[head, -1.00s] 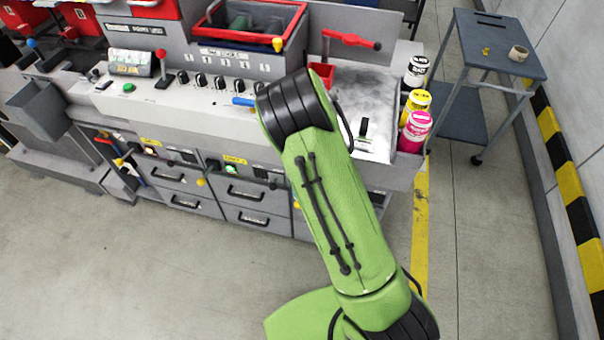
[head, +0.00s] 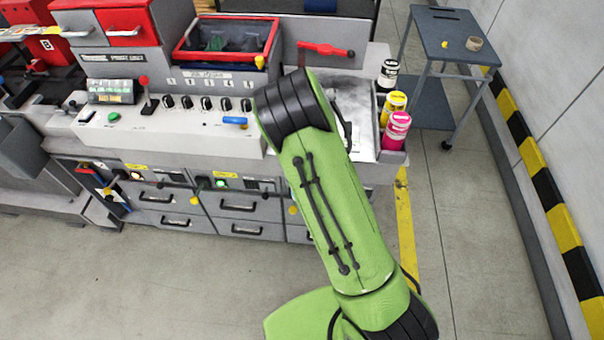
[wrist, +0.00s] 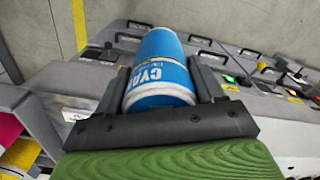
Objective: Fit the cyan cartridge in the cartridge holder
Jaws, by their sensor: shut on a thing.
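The cyan cartridge (wrist: 160,78) is a blue cylinder with white lettering, lying lengthwise in my gripper (wrist: 158,68) in the wrist view. The gripper's two dark fingers are shut on its sides. In the head view my green arm hides both gripper and cyan cartridge. The cartridge holder (head: 392,157) is a grey rack at the machine's right end. It carries a black cartridge (head: 388,76), a yellow cartridge (head: 394,104) and a magenta cartridge (head: 397,130) in a row. The magenta and yellow ones also show at the wrist view's left edge. Any free slot is hidden.
The grey machine (head: 160,128) has knobs, a red lever (head: 325,48), a red-rimmed bin (head: 226,58) and drawers below. A blue-grey cart (head: 450,42) stands behind right. A striped yellow-black kerb (head: 545,180) runs along the wall. The floor in front is clear.

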